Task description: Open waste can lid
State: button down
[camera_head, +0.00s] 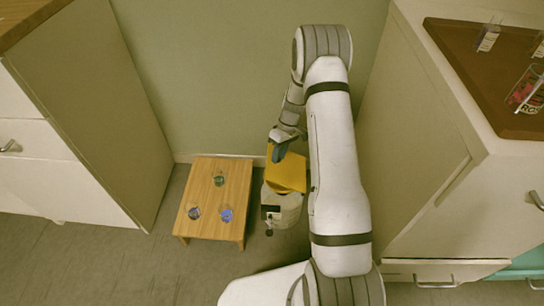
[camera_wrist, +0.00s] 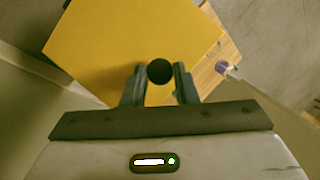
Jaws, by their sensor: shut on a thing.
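The waste can (camera_head: 284,208) is a pale bin on the floor just right of a low wooden table, with a yellow lid (camera_head: 288,176) on top. My gripper (camera_head: 281,148) is at the back of the lid in the head view, partly in front of it. In the wrist view the yellow lid (camera_wrist: 110,45) fills the upper middle. There my gripper (camera_wrist: 159,74) is shut on a round black knob (camera_wrist: 159,71), one finger on each side. Whether the lid is tilted or lifted is hard to tell.
The low wooden table (camera_head: 235,178) holds a green (camera_head: 219,180), a dark (camera_head: 194,213) and a blue item (camera_head: 227,215). White cabinets stand left (camera_head: 100,110) and right (camera_head: 410,140). A brown tray (camera_head: 470,60) with glassware lies on the right counter. The front floor is clear.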

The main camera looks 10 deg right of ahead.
jog(key=s+d+r+n+t+y+b, duration=0.1)
jog(key=s+d+r+t+y+b, duration=0.1)
jog(key=d+y, duration=0.5)
jog(key=shift+s+d+r+y+b, duration=0.5)
jog(key=shift+d+r+b, duration=0.5)
jog(key=shift+d+b, duration=0.45)
jog(key=shift+s+a, duration=0.1)
jog(key=shift+a, duration=0.05)
jog(key=c, duration=1.1)
grip_release()
jog(key=shift+c, duration=0.2)
notch_tip(320, 180, up, 10)
jog(key=p, duration=0.3)
